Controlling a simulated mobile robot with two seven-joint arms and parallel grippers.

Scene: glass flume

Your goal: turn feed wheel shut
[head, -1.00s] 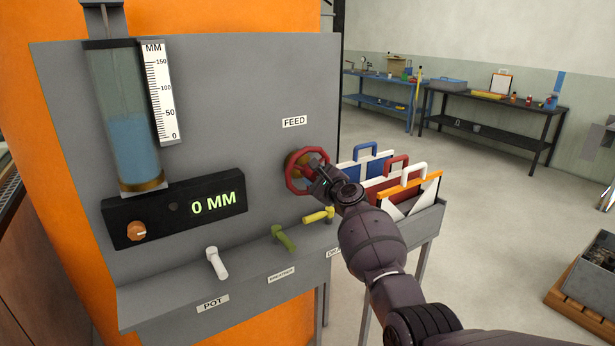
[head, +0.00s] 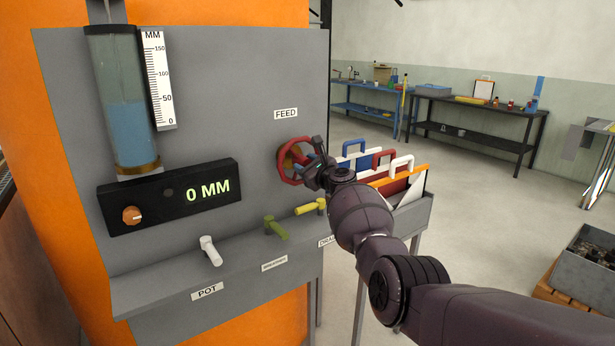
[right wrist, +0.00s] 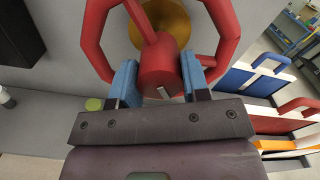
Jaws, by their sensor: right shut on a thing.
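The red feed wheel (head: 292,162) is mounted on the grey panel (head: 240,90) under the FEED label (head: 286,114). My right gripper (head: 312,168) is at the wheel's right side in the head view. In the right wrist view its two blue fingers (right wrist: 160,85) are shut on the wheel's red hub or knob (right wrist: 159,66), one finger on each side. The wheel's red rim and brass centre (right wrist: 160,20) show behind it. The display (head: 207,190) reads 0 MM. The clear tube (head: 125,100) holds blue water about halfway up. My left gripper is not in view.
A rack of coloured boards with handles (head: 408,185) stands close at the right. Benches line the far wall; open floor lies between.

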